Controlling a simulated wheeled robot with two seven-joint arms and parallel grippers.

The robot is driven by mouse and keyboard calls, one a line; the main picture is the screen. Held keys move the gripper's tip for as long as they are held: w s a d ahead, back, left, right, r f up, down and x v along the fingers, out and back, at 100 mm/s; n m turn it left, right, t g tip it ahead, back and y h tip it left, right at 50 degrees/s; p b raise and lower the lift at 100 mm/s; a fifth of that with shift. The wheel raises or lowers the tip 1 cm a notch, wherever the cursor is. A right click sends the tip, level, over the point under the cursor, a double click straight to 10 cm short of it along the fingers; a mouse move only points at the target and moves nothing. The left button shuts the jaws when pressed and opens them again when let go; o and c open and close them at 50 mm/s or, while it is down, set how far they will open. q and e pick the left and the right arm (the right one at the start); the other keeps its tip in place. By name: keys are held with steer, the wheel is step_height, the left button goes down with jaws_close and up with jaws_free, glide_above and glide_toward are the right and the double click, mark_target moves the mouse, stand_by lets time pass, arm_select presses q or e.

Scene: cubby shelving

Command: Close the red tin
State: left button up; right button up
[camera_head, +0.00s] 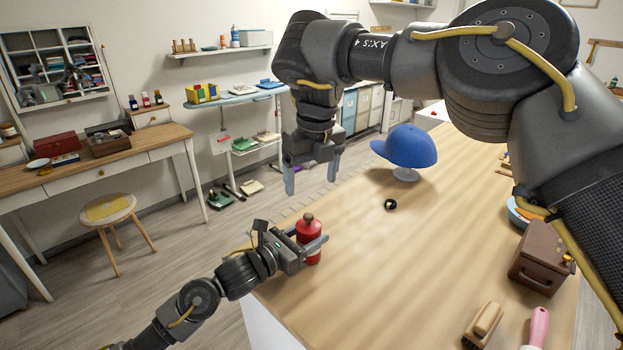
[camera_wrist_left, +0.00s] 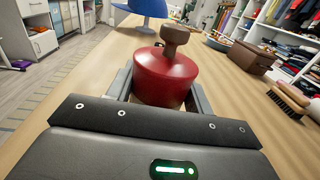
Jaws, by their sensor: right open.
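The red tin (camera_head: 311,252) stands upright near the left edge of the wooden table. It has a brown, knob-like top, and it also shows in the left wrist view (camera_wrist_left: 165,80). My left gripper (camera_head: 316,240) is shut on the tin, with one finger on each side of its body. A small black ring-like piece (camera_head: 390,205) lies on the table to the right of the tin; I cannot tell exactly what it is. My right gripper (camera_head: 313,176) is open and empty, hanging fingers-down above and beyond the tin.
A blue cap (camera_head: 408,146) sits on a stand farther back on the table (camera_head: 400,270). A brown box (camera_head: 542,257), a brush (camera_head: 483,325) and a pink-handled item (camera_head: 537,328) are at the right. My right arm crosses above.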

arm_select(q)
steer(key=o, duration=0.5)
steer(key=shift+o, duration=0.2)
steer(key=shift+a, duration=0.1)
steer(key=shift+s+a+f, duration=0.1)
steer(key=shift+s+a, duration=0.15)
steer(key=b+v, duration=0.2)
steer(key=v, duration=0.6)
steer(key=shift+s+a, duration=0.25)
steer(key=shift+a, duration=0.05)
steer(key=shift+s+a, duration=0.45)
